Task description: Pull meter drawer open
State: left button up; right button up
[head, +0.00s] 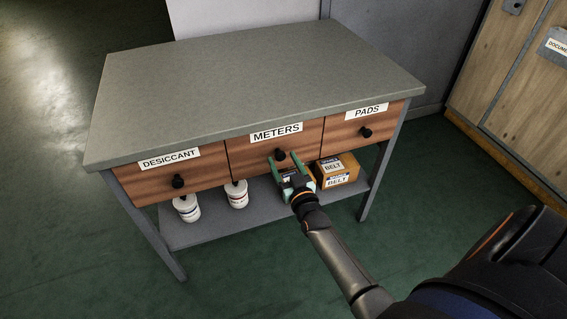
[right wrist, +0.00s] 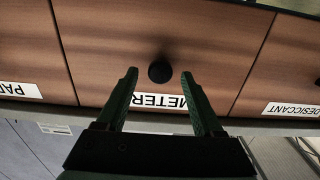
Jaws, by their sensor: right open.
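The meter drawer (head: 247,156) is the middle wooden drawer of a grey-topped bench, labelled METERS, with a round black knob (head: 280,155). The drawer looks shut, its front level with its neighbours. My right gripper (head: 286,162) is open at the knob. In the right wrist view, which is upside down, the knob (right wrist: 160,72) shows between and just beyond the two green fingertips (right wrist: 160,76), with a gap on each side. Whether the tips reach around the knob is hard to tell. My left gripper is not in view.
The desiccant drawer (head: 207,171) is on the left and the pads drawer (head: 345,137) on the right, each with a black knob. The lower shelf (head: 215,228) holds two white jars and a belt box (head: 336,172). The bench top (head: 240,80) is clear.

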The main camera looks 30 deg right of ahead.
jog(key=shift+w, duration=0.2)
grip_shut()
dwell(0.5)
dwell(0.9)
